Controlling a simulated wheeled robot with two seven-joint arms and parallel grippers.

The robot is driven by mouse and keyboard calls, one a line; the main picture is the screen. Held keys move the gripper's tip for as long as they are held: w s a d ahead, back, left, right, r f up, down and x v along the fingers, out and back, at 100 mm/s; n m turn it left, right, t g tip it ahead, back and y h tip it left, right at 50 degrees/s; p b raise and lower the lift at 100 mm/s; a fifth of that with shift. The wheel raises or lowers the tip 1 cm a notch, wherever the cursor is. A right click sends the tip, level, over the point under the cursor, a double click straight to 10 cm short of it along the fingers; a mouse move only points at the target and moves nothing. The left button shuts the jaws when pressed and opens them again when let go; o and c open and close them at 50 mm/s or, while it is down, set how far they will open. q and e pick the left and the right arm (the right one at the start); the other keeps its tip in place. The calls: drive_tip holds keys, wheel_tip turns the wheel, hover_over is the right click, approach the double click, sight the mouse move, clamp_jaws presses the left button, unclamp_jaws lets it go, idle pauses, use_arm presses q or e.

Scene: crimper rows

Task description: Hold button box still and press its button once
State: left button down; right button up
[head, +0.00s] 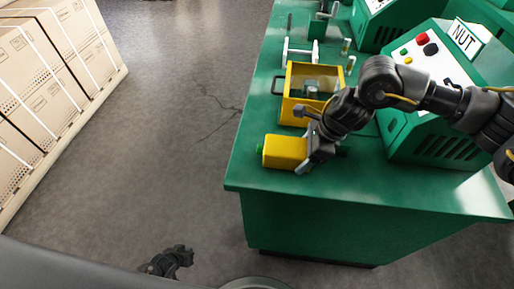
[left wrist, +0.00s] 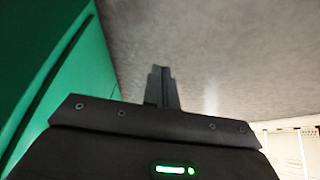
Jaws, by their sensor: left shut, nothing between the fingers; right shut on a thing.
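The yellow button box (head: 284,151) lies on the green table near its front left corner. Its green button (head: 259,149) faces left, away from my right gripper. My right gripper (head: 305,160) is shut on the right end of the box, and its fingers hide part of that end. My left gripper (head: 168,262) is low over the floor, left of the table and well apart from the box. In the left wrist view its fingers (left wrist: 161,88) are shut together with nothing between them.
The green table (head: 335,180) carries a yellow open bin (head: 310,93) behind the box, small parts further back and a green machine (head: 425,130) labelled NUT. Strapped cartons (head: 50,80) stand at the far left. The floor (head: 180,120) between is clear.

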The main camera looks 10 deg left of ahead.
sight(242, 158)
use_arm(q)
drive_tip(key=w+d+r+n+t+h, duration=0.1)
drive_tip(key=w+d+r+t+h, duration=0.15)
drive_tip(key=w+r, duration=0.75)
drive_tip(key=w+d+r+n+t+h, duration=0.1)
drive_tip(key=w+r+t+h, duration=0.15)
drive_tip(key=w+r, duration=0.85)
drive_tip(key=s+d+r+h, duration=0.1)
drive_tip(key=d+r+h, duration=0.2)
drive_tip(key=r, duration=1)
drive_tip(key=s+d+r+m+t+h, duration=0.1)
drive_tip(key=d+r+h, duration=0.2)
drive_tip(key=r, duration=1.1)
drive_tip(key=d, duration=0.3)
drive_tip(key=shift+d, duration=0.15)
drive_tip(key=shift+d, duration=4.3)
drive_tip(key=shift+d, duration=0.1)
